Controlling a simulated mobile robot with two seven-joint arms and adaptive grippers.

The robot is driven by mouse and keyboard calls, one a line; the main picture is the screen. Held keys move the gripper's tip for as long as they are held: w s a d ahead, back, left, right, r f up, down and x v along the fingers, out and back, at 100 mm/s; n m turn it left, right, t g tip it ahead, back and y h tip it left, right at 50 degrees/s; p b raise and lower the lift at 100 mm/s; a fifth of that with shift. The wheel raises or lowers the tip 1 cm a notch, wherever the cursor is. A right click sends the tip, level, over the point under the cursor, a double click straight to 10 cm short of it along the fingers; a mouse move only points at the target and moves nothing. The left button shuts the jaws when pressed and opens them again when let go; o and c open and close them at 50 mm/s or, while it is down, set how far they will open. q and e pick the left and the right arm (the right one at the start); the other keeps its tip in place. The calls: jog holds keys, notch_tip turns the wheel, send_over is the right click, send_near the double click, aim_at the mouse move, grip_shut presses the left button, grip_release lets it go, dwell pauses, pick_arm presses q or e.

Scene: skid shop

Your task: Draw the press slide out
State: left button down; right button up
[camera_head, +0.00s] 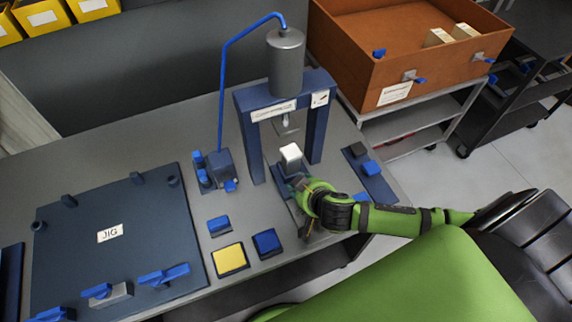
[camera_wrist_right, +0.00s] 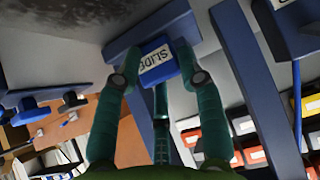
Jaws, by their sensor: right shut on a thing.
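The press (camera_head: 247,135) is a blue frame with a grey cylinder on top, standing on the grey bench. Its slide (camera_head: 284,185) runs forward from between the posts, with a white block (camera_head: 291,153) near its inner end under the ram. My right gripper (camera_head: 303,200) is at the slide's front end. In the right wrist view its green fingers are closed on both sides of the blue handle (camera_wrist_right: 157,62), which is labelled SLIDE. Part of the slide is hidden by the gripper in the head view. My left gripper is not in view.
A dark jig plate (camera_head: 75,245) with blue clamps lies on the left of the bench. A yellow pad (camera_head: 229,260) and a blue pad (camera_head: 267,243) lie left of my gripper. An orange-brown crate (camera_head: 370,30) stands behind right. Blue parts lie on a strip (camera_head: 372,183) to the right.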

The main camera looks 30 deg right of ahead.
jog(key=shift+s+d, duration=0.1)
jog(key=shift+d, duration=0.15)
jog(key=shift+s+a+p, duration=0.1)
jog(key=shift+s+p, duration=0.55)
jog(key=shift+s, duration=1.25)
jog(key=shift+s, duration=0.75)
jog(key=shift+s+a+p, duration=0.1)
jog(key=shift+s+p, duration=0.35)
jog(key=shift+s, duration=0.85)
jog(key=shift+s+a+p, duration=0.15)
jog(key=shift+s+p, duration=0.2)
jog(key=shift+s, duration=1.75)
